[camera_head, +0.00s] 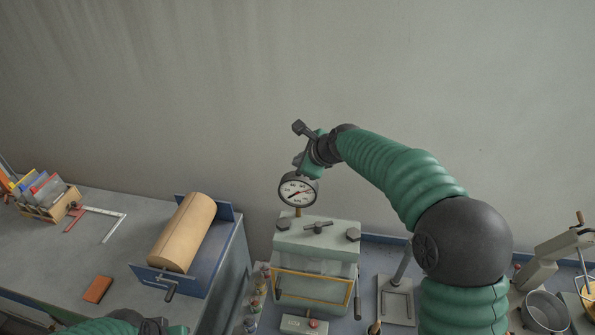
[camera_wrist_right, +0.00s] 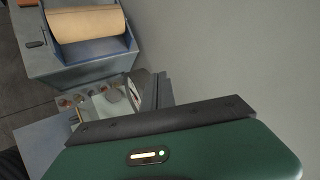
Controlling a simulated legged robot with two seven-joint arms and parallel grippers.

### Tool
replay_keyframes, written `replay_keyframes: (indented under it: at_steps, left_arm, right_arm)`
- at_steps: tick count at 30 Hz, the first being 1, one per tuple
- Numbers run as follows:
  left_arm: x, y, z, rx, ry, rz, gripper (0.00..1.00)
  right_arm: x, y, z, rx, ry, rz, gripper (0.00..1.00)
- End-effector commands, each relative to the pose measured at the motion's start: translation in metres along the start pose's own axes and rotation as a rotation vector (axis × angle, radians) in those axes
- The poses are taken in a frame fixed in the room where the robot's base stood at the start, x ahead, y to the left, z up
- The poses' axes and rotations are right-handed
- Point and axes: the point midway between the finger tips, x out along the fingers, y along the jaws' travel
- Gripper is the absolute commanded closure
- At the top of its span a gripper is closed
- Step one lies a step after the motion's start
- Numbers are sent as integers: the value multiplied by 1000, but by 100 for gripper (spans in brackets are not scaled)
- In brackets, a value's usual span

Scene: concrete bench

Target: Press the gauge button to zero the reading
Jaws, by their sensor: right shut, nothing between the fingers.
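A round gauge (camera_head: 298,190) with a white dial, dark rim and red needle stands on a short brass stem above a pale grey-green machine (camera_head: 316,243). In the right wrist view the gauge (camera_wrist_right: 141,84) is seen nearly edge-on, partly hidden by my fingers. A red button (camera_head: 313,323) sits on a small box in front of the machine. My right gripper (camera_head: 299,161) is shut and empty, close above and behind the gauge; contact cannot be told. It also shows in the wrist view (camera_wrist_right: 158,91). My left gripper (camera_head: 152,326) is partly cut off at the bottom edge.
A tan roller (camera_head: 184,232) in a blue frame stands on the left bench. An orange block (camera_head: 97,289), a metal square (camera_head: 107,222) and a file rack (camera_head: 48,197) lie farther left. Small bottles (camera_head: 255,303) stand left of the machine. A metal pot (camera_head: 545,313) is at the right.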

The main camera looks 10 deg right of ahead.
Motion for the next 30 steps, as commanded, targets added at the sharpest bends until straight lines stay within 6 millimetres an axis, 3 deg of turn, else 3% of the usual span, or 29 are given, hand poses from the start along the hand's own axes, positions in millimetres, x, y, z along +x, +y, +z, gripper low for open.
replay_keyframes:
  at_steps: [30]
  left_arm:
    - [5,0,1,0,0,0,64]
  right_arm:
    - [6,6,-7,0,0,0,100]
